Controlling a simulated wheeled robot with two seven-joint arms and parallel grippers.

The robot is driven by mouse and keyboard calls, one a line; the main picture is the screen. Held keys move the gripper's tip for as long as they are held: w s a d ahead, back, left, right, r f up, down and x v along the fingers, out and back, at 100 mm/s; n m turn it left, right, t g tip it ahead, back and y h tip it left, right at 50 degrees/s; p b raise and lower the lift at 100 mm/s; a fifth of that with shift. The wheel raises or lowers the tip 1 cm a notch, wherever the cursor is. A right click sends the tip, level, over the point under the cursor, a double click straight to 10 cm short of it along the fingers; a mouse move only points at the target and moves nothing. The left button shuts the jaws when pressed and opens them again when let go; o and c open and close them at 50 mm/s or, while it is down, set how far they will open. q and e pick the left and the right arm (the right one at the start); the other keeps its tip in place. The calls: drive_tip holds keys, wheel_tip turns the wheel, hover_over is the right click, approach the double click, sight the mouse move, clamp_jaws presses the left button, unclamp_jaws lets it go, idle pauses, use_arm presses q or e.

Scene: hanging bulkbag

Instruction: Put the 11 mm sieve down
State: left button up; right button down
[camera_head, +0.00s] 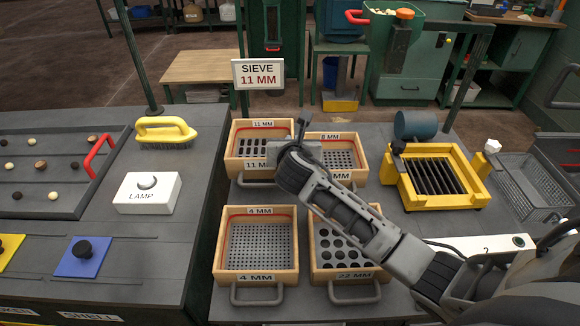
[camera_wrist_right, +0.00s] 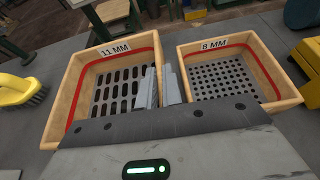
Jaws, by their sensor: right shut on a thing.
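The 11 mm sieve (camera_head: 240,139) is a wooden box with a red line inside its rim and a slotted grey plate. It stands at the back left of the sieve group, and fills the left of the wrist view (camera_wrist_right: 60,105). My right gripper (camera_head: 290,150) is over its right side. In the wrist view the fingers (camera_wrist_right: 161,88) straddle its right wall, shut on it. The fingertips are partly hidden in the head view. The sieve looks level; I cannot tell whether it touches the bench. My left gripper is not in view.
The 8 mm sieve (camera_head: 335,136) is close on the right. The 4 mm sieve (camera_head: 259,211) and 22 mm sieve (camera_head: 322,268) are in front. A sign (camera_head: 258,74) reads "SIEVE 11 MM". A yellow slotted box (camera_head: 474,198) and wire basket (camera_head: 530,185) stand farther right.

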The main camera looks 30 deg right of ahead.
drive_tip(key=shift+s+f, duration=0.1)
drive_tip(key=shift+f, duration=0.65)
drive_tip(key=shift+f+b, duration=0.5)
drive_tip(key=shift+f, duration=1.95)
drive_tip(key=c, duration=1.9)
unclamp_jaws()
drive_tip(key=shift+f, duration=0.15)
drive_tip(key=shift+o, duration=0.3)
drive_tip(key=shift+s+a+r, duration=0.1)
drive_tip(key=shift+s+r, duration=0.1)
drive_tip(key=shift+r, duration=0.05)
drive_tip(key=p+v, duration=0.1)
drive_tip(key=v, duration=1)
drive_tip(key=shift+s, duration=0.25)
